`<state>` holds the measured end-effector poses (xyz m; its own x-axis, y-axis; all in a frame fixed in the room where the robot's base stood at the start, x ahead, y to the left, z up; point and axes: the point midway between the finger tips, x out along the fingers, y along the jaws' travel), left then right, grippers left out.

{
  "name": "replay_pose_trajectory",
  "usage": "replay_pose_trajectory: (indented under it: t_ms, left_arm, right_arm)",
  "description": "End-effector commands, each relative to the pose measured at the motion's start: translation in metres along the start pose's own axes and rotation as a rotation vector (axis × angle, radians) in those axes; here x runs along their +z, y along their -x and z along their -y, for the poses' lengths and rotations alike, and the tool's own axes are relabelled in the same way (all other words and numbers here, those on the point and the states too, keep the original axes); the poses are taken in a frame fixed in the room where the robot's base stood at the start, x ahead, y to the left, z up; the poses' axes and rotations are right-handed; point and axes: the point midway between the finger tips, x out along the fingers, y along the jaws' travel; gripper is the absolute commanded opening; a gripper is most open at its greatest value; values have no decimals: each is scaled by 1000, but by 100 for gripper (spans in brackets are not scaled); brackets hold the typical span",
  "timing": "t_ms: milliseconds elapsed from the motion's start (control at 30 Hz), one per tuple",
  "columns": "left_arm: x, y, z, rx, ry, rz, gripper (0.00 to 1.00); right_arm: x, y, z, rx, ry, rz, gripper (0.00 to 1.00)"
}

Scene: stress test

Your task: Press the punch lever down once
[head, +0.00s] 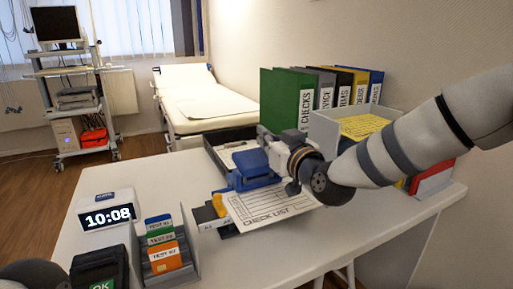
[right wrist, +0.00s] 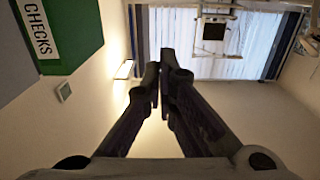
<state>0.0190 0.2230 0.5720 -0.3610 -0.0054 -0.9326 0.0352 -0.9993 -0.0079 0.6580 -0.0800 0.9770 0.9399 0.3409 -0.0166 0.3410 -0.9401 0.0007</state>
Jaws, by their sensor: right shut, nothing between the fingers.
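The blue punch (head: 255,170) stands on the white table, in the middle of the head view. A printed checklist sheet (head: 268,208) lies at its front side. My right gripper (head: 268,140) is shut and empty, just above and behind the blue lever in the head view; I cannot tell whether it touches the lever. In the right wrist view its two dark fingers (right wrist: 162,85) are together, with no punch visible there. The gripper and wrist hide part of the punch's right side. My left gripper is not in view.
Upright binders (head: 287,98) and a grey tray with yellow paper (head: 362,126) stand at the back right. A dark open tray (head: 215,150) is behind the punch. A clock (head: 108,217) and a card holder (head: 163,250) stand at the left. The table's front right is clear.

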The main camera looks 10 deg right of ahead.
Motion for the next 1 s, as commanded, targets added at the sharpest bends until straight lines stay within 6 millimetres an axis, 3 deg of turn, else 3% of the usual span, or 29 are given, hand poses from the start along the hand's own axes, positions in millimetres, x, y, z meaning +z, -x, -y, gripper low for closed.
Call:
replay_pose_trajectory:
  t_ms: [200,333,500,833,1000]
  left_arm:
    - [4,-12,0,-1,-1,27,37]
    - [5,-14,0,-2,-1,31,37]
    - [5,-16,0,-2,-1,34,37]
    - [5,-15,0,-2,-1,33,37]
    - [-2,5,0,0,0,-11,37]
  right_arm:
    - [9,-45,0,0,-3,6,0]
    - [28,-48,0,-1,-2,5,0]
    - [39,-50,0,0,-1,2,0]
    - [39,-51,0,0,0,2,0]
    - [30,-48,1,-1,5,82,0]
